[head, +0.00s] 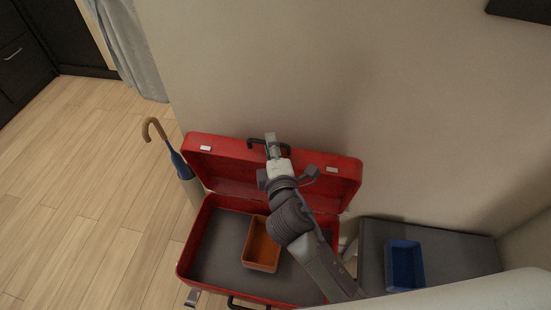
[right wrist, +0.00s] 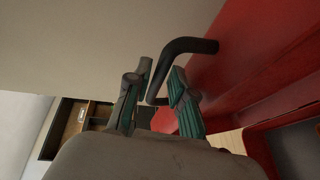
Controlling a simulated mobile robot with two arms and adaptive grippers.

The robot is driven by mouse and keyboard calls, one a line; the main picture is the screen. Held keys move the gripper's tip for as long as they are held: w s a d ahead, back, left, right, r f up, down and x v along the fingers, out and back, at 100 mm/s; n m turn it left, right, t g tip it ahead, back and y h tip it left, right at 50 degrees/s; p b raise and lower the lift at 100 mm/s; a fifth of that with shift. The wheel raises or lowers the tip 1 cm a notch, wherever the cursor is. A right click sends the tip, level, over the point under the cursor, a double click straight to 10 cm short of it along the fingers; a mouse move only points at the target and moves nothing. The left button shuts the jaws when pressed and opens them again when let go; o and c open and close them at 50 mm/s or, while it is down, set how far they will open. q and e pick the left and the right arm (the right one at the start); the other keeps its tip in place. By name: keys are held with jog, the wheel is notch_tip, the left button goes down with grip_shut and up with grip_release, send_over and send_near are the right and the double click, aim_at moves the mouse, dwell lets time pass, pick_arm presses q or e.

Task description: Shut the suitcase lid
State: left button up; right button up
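The red suitcase stands open. Its lid (head: 225,165) is raised and tilted back near the wall, with a black handle (head: 256,145) at its top edge. The grey-lined base (head: 212,245) holds an orange tray (head: 262,245). My right gripper (head: 271,142) is at the lid's handle, and my right arm hides part of the lid and base. In the right wrist view the fingers (right wrist: 158,88) are apart, with the black handle (right wrist: 185,47) reaching between them; I cannot tell whether they touch it. My left gripper is not in view.
A blue umbrella with a wooden handle (head: 153,127) stands in a holder left of the suitcase. A dark grey bench (head: 455,265) with a blue tray (head: 404,264) is at the right. The wall rises behind the lid. Wooden floor at the left is clear.

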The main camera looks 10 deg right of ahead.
jog(key=s+r, duration=0.1)
jog(key=s, duration=1)
jog(key=shift+d+r, duration=0.15)
jog(key=shift+d, duration=0.25)
